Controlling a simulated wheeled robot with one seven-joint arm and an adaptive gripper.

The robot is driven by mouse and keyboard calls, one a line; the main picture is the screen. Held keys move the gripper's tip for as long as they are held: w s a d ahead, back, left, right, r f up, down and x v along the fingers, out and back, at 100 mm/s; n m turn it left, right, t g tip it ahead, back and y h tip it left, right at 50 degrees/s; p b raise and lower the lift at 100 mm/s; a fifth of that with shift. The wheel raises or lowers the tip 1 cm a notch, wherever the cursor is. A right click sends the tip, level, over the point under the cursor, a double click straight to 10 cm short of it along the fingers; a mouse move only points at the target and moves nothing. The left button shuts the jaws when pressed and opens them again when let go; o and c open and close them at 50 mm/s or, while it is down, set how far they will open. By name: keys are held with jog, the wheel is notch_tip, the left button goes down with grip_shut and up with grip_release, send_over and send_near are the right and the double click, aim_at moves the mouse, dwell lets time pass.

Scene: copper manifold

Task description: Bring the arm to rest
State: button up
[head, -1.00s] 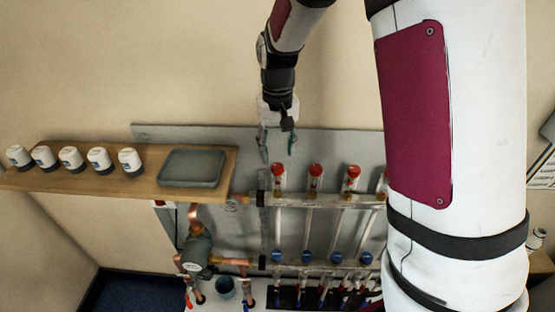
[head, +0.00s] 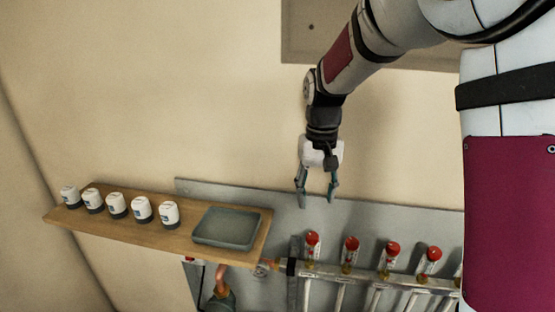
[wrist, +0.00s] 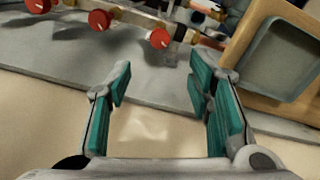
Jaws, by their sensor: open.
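My gripper (head: 316,199) hangs fingers-down in front of the upper edge of the grey backing panel, above the row of red-capped valves. Its two fingers are apart with nothing between them. In the wrist view my gripper (wrist: 158,90) shows teal pads, spread wide and empty. The manifold (head: 375,275) runs along the lower right of the head view with several red caps (head: 392,248). My gripper is apart from it. Part of the manifold is hidden behind my arm or cut off by the frame.
A wooden shelf (head: 155,232) at left bears several white-and-dark capped items (head: 142,210) and a grey-green tray (head: 228,228), which looks empty. Copper pipe (head: 221,280) lies below it. The grey panel (head: 410,215) backs the manifold. The beige wall above the shelf is clear.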

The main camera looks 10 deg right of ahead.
jog(key=s+r+t, duration=0.2)
jog(key=s+r, duration=0.3)
jog(key=s, duration=0.7)
jog(key=s+r+n+t, duration=0.1)
jog(key=s+r+t, duration=0.2)
jog(key=s, duration=0.9)
jog(key=shift+r+t, duration=0.3)
jog(key=shift+r, duration=0.7)
jog(key=shift+s, duration=0.1)
dwell(0.4)
